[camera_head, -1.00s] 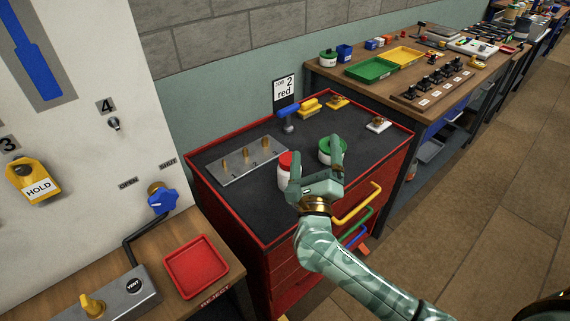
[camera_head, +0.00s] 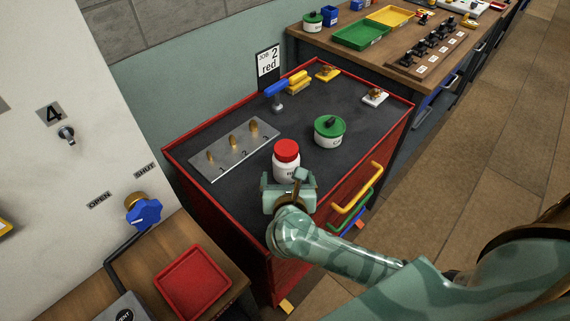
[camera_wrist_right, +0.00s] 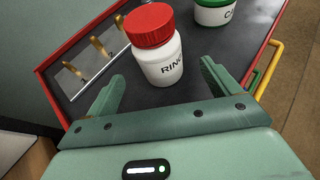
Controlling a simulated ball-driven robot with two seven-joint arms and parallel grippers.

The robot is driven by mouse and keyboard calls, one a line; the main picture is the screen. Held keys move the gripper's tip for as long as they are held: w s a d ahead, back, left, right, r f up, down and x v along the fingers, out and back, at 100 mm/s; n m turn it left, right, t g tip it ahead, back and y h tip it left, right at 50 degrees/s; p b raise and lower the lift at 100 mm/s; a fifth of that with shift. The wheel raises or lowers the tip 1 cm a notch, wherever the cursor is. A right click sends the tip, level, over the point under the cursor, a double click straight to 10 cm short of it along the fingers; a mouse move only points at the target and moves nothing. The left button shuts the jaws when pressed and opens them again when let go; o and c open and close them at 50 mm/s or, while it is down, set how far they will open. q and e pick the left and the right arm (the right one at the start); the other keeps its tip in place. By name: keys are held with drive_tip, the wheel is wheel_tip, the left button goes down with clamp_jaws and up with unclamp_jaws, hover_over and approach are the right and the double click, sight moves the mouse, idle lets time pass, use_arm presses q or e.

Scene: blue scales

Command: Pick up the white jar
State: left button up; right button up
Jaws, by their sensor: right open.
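A white jar with a red lid (camera_head: 286,160) stands upright on the dark top of the red cabinet, near its front edge. In the right wrist view this jar (camera_wrist_right: 158,58) has dark lettering, partly cut off, that starts with "RIN". My right gripper (camera_head: 286,180) is at the near side of the jar, low over the cabinet top. In the right wrist view its two fingers (camera_wrist_right: 160,78) are apart, with the jar just beyond and between them. The jar is not gripped. My left gripper is not in view.
A white jar with a green lid (camera_head: 329,131) stands to the right. A metal plate with brass pegs (camera_head: 236,150) lies to the left. A blue-handled tool (camera_head: 277,92) and yellow blocks (camera_head: 298,82) are behind. A red tray (camera_head: 192,283) is at lower left.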

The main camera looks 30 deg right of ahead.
sight(287, 170)
drive_tip(key=b+x, duration=0.1)
drive_tip(key=x, duration=0.5)
drive_tip(key=shift+w, duration=0.2)
drive_tip(key=shift+s, duration=0.1)
drive_tip(key=c, duration=1.1)
drive_tip(key=shift+r, duration=0.1)
drive_tip(key=shift+c, duration=0.2)
